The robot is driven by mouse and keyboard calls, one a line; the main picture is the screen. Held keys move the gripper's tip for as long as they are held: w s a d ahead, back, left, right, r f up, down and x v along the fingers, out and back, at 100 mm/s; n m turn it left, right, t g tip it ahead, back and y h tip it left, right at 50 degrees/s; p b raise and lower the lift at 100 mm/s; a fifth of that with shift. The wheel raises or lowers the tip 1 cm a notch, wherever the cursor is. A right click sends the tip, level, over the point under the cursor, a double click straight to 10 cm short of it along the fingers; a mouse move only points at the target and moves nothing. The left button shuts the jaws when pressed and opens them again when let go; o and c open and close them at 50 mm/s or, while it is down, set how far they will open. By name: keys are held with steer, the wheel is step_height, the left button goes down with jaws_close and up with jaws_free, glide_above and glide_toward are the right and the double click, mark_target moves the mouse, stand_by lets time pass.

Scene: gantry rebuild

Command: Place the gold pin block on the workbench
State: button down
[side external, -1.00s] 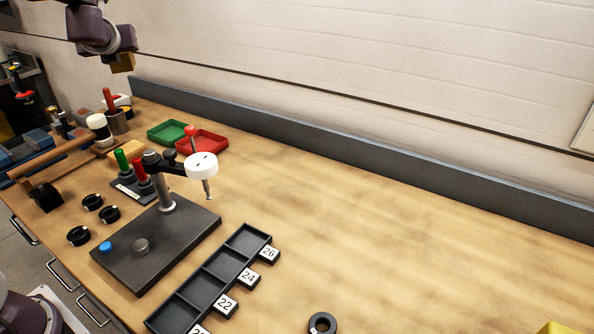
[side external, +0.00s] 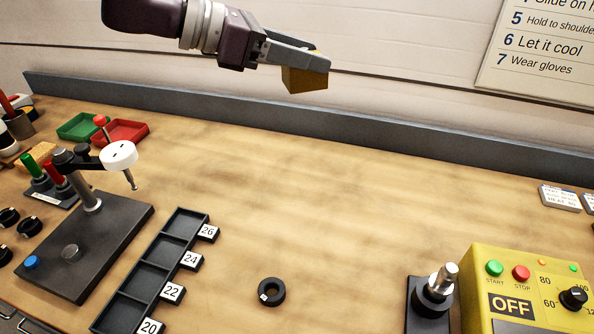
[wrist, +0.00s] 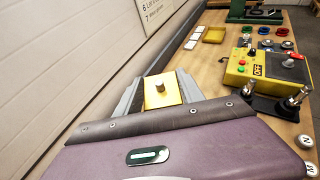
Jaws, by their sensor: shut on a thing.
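The gold pin block (side external: 305,79) is held in the air above the back of the workbench (side external: 330,190). My gripper (side external: 312,66) is shut on it, with the arm reaching in from the upper left. In the wrist view the block (wrist: 162,92) sits between the two grey fingers and shows a round pin on its face. The block is well clear of the bench top, in front of the wall.
A black ring (side external: 271,291) lies on the bench beside a tray with numbered slots (side external: 147,282). A dark fixture with a white disc (side external: 118,155) stands left. A yellow control box (side external: 520,285) reading OFF stands right. The middle and back of the bench are bare.

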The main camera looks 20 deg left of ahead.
steer(key=s+d+m+g+h, duration=0.2)
steer(key=s+d+m+g, duration=0.45)
steer(key=s+d, duration=0.75)
steer(key=shift+g, duration=0.55)
steer(key=f, duration=0.9)
steer(key=a+f, duration=0.1)
steer(key=f, duration=0.8)
steer(key=s+f, duration=0.1)
steer(key=f, duration=0.8)
steer(key=shift+a+f, duration=0.15)
steer(key=shift+f, duration=0.15)
steer(key=c, duration=0.7)
jaws_free()
steer(key=shift+f, duration=0.15)
steer(key=v, duration=1.2)
steer(key=shift+a, duration=0.1)
